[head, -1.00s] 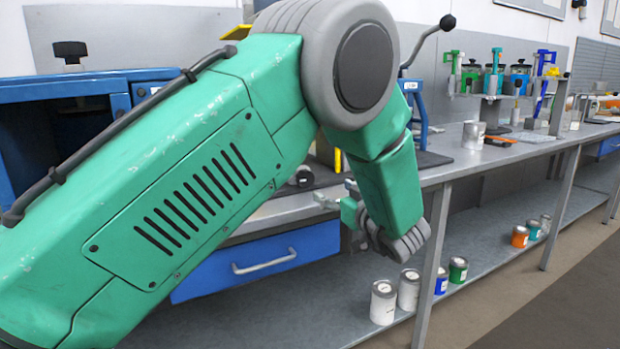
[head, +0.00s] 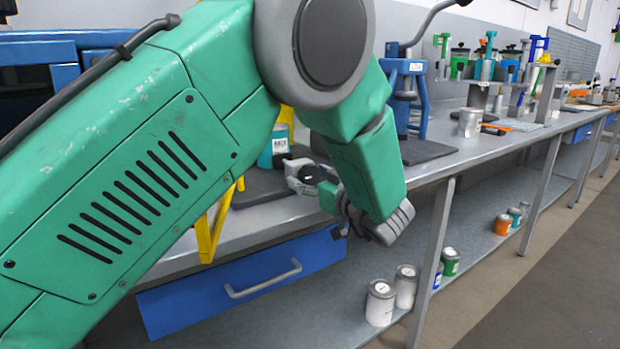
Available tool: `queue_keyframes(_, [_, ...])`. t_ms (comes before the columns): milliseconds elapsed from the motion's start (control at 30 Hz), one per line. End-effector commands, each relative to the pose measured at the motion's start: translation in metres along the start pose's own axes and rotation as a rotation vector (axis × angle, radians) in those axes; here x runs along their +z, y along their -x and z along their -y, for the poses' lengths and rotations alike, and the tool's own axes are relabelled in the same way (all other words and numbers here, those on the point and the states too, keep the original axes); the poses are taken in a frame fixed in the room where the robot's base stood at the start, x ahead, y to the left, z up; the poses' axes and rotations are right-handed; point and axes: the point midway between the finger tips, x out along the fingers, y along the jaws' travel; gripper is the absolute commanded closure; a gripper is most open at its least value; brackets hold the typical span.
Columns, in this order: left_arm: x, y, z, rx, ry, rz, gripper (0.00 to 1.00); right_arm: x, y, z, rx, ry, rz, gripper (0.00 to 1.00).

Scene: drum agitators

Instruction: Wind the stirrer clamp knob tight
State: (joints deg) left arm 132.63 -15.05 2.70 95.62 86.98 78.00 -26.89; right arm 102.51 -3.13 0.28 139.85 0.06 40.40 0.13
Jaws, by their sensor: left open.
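My left arm, green and grey, fills the left and middle of the head view. My left gripper (head: 300,174) is at its far end, small and partly hidden by my wrist; it is open above the front of the bench. A small dark round part (head: 310,174) shows at the fingers; I cannot tell whether it is the clamp knob or whether they touch it. A yellow stirrer frame (head: 208,236) stands behind my arm, mostly hidden. A teal can (head: 277,147) with a pale label stands beside its yellow upright. My right gripper is not in view.
A blue stirrer frame (head: 421,102) with a long lever stands right of my wrist on a dark mat (head: 425,151). A blue drawer (head: 250,285) hangs under the grey bench (head: 465,160). Several cans stand on the lower shelf, including a white can (head: 380,304).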

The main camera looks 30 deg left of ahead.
Motion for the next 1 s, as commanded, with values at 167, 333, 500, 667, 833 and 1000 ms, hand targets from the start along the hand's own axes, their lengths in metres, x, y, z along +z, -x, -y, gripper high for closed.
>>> queue_keyframes(167, [-0.001,0.004,-0.002,0.002,-0.002,-0.003,0.85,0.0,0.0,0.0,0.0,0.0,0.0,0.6])
queue_keyframes(333, [-0.001,0.006,-0.002,0.003,-0.002,-0.004,0.89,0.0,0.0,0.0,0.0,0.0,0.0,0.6])
queue_keyframes(500, [-0.001,0.006,-0.002,0.005,-0.001,-0.002,0.89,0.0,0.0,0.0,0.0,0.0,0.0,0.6])
queue_keyframes(667, [-0.001,0.006,-0.002,0.005,-0.002,-0.002,0.89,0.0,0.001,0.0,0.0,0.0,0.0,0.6])
queue_keyframes(833, [-0.002,0.006,-0.003,0.006,-0.023,-0.001,0.89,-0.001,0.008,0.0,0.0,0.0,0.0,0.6])
queue_keyframes(1000, [-0.005,0.006,-0.003,0.006,-0.093,0.0,0.89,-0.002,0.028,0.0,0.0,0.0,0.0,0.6])
